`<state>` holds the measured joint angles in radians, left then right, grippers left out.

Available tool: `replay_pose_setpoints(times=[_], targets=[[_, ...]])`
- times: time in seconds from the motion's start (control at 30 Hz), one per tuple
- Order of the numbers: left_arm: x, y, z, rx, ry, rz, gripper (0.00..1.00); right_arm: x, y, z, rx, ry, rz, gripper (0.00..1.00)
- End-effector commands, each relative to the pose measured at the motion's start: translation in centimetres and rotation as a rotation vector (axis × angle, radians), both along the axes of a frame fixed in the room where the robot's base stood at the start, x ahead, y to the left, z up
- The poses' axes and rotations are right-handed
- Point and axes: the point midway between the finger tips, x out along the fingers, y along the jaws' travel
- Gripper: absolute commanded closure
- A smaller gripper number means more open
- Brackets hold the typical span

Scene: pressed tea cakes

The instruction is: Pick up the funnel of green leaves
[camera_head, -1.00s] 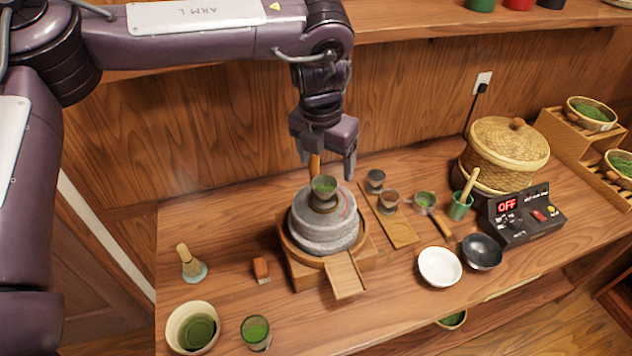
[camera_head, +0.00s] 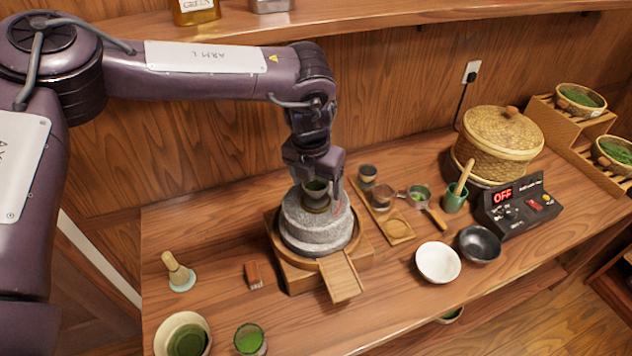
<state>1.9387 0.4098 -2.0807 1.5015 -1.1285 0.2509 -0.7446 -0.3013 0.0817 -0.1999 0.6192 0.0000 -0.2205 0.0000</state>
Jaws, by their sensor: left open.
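The funnel of green leaves (camera_head: 316,197) is a small dark cup-like piece with green inside, standing upright on top of the grey stone mill (camera_head: 318,229). My left gripper (camera_head: 318,185) points down over the mill top. Its jaws are open, with one finger on each side of the funnel's upper part. The gripper body hides part of the funnel's rim, and I cannot tell whether the fingers touch it. My right gripper is not in view.
A wooden board (camera_head: 399,230) with small cups (camera_head: 382,197) stands right of the mill. A strainer (camera_head: 417,193), white bowl (camera_head: 438,262), black bowl (camera_head: 479,245) and control box (camera_head: 519,212) lie further right. A whisk (camera_head: 178,270) and brush (camera_head: 253,275) are left.

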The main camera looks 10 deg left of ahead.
Motion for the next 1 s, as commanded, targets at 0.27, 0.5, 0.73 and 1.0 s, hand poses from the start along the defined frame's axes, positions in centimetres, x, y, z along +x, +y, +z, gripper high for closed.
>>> replay_pose_setpoints(times=[0.27,0.5,0.73,1.0], targets=[[0.3,0.0,-2.1,0.001,0.000,0.001,0.24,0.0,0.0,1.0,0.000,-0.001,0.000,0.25],[0.3,0.0,-2.1,0.001,0.000,0.001,0.35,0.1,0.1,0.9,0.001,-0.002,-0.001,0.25],[0.3,0.0,-2.1,0.001,0.000,0.001,0.66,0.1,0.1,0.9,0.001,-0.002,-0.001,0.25],[0.3,0.0,-2.0,0.001,-0.001,0.001,0.73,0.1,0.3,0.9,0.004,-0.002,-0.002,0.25]])
